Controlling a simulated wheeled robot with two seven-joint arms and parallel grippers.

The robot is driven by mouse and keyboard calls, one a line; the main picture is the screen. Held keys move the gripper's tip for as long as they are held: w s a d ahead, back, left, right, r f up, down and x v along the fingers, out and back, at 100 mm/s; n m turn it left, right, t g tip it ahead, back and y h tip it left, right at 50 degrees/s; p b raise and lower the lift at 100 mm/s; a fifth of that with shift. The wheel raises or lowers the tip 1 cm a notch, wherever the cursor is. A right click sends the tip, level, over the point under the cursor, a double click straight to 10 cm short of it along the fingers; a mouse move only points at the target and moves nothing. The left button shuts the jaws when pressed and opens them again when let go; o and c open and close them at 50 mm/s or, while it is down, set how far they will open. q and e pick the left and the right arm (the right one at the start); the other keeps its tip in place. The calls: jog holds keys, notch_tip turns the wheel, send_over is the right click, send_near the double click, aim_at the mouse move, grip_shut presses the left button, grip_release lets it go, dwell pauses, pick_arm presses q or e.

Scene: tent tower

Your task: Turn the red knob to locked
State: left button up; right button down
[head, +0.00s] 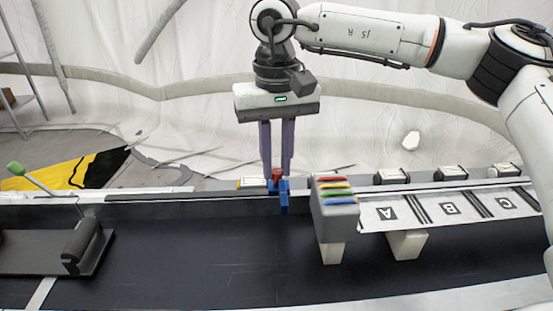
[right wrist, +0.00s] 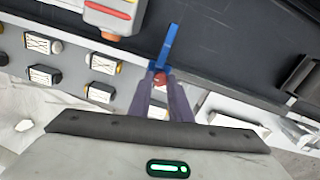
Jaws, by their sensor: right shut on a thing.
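The red knob (head: 277,172) sits on the back rail of the dark bench, above a blue bracket or lever (head: 283,197). My right gripper (head: 277,168) comes down from above with its fingers closed around the red knob. In the right wrist view the red knob (right wrist: 160,79) shows between the two fingertips, and the blue part (right wrist: 167,48) extends away from it over the dark surface. The fingers hide part of the knob, and I cannot read any locked mark. My left gripper is not in view.
A grey block with coloured strips (head: 335,195) stands just right of the knob. Right of it is a panel marked A, B, C (head: 450,209). A green-tipped lever (head: 16,170) and a dark handle plate (head: 80,245) are at left. The middle of the dark surface (head: 190,245) is clear.

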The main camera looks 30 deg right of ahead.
aim_at(277, 171)
jog(key=c, duration=1.6)
grip_release()
jog(key=shift+c, duration=0.2)
notch_tip(277, 171, up, 10)
jog(key=p, duration=0.1)
jog(key=shift+r, duration=0.2)
